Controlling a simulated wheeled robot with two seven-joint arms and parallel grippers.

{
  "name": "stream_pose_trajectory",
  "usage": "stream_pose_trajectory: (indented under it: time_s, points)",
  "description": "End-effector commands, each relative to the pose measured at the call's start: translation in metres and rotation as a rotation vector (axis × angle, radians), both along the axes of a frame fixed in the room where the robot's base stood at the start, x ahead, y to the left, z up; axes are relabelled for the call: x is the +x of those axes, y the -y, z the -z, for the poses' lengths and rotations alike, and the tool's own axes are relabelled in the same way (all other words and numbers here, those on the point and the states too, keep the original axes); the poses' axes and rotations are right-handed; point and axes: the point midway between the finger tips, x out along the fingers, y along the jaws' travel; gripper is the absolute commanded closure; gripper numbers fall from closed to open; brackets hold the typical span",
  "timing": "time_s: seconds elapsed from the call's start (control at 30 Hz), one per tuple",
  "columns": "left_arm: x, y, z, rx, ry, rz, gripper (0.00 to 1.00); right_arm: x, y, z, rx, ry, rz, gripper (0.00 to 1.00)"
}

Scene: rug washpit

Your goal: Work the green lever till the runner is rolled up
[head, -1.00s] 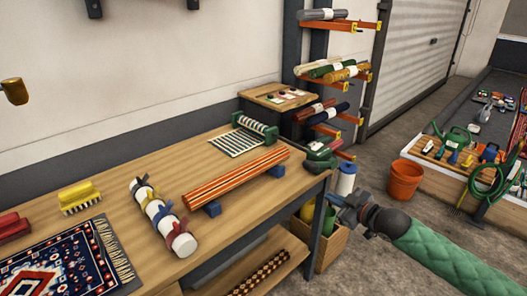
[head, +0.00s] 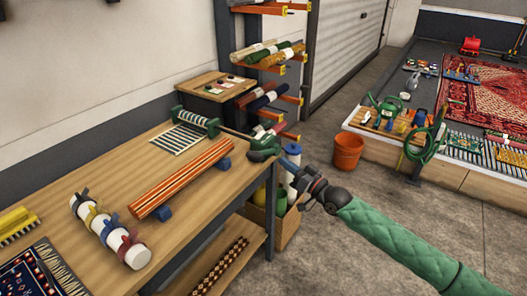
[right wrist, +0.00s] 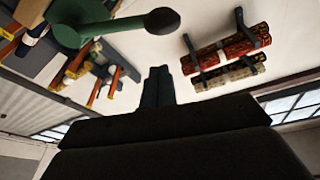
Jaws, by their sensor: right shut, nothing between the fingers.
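The green lever (head: 262,147) is at the far right corner of the bench. In the right wrist view a green arm ending in a dark knob (right wrist: 162,20) shows at the top, beyond and above my fingertips and apart from them. A striped runner (head: 178,139) lies flat on the bench, its far end at a roller with green ends (head: 197,121). My right gripper (head: 306,182) is off the bench's right end, to the right of and below the lever; its fingers (right wrist: 157,85) are shut and empty. My left gripper is not in view.
An orange-striped roll (head: 182,178) rests on blue blocks on the bench (head: 130,170). A tied white roll (head: 108,232) lies nearer. A blue-and-white cylinder (head: 292,158) stands close behind my right gripper. An orange bucket (head: 347,152) stands on the floor.

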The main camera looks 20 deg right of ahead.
Motion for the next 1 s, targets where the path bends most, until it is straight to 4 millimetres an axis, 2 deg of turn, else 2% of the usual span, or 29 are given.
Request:
stream_pose_trajectory:
  time_s: [0.17,0.67,0.77,1.0]
  points:
    - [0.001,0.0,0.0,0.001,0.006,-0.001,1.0,-0.002,0.004,-0.015,0.12,0.023,-0.012,1.0]
    - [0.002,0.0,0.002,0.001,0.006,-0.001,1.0,0.0,0.002,-0.017,0.135,0.017,-0.018,1.0]
    - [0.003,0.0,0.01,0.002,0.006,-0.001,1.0,0.005,-0.001,-0.019,0.137,0.017,-0.018,1.0]
    - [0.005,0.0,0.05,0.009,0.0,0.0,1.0,0.028,-0.014,-0.029,0.137,0.018,-0.018,1.0]
